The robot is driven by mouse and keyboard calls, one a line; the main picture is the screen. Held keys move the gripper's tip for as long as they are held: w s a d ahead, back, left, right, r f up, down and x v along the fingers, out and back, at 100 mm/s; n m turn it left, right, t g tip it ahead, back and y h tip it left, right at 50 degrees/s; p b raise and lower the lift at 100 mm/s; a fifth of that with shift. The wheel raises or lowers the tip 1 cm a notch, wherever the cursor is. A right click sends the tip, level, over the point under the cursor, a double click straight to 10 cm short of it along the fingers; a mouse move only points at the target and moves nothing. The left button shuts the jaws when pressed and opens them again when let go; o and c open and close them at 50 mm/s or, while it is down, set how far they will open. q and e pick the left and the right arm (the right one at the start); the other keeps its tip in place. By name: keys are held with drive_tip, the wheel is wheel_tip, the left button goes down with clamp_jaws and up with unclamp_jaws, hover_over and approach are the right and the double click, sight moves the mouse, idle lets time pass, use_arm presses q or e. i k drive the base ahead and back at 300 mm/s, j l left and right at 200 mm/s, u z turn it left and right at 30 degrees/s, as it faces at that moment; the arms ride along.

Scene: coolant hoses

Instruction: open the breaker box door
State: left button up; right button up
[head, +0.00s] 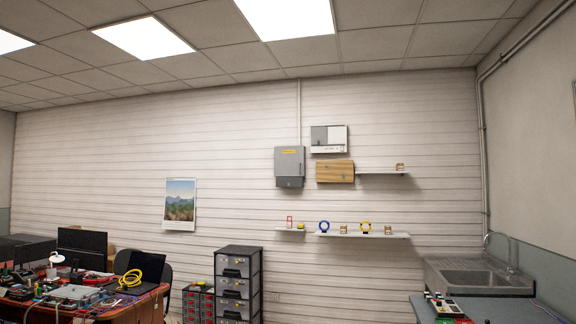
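A grey wall box (290,162) with a small yellow label near its top hangs on the far wall, below a thin vertical conduit; it looks like the breaker box. Its front door appears closed, and a handle is too small to make out. Neither of my grippers is in the head view.
Right of the grey box are a white and grey unit (328,139), a wooden box (335,172) and shelves (362,235) with small items. Below stands a drawer cabinet (237,285). A cluttered desk (130,312) is at left, a sink (478,276) at right.

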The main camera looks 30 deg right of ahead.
sight(289, 161)
drive_tip(key=i+l+z, duration=0.65)
drive_tip(key=i+z, duration=0.15)
drive_tip(key=i, duration=0.55)
drive_tip(key=i+z, duration=0.3)
drive_tip(key=i, duration=3.95)
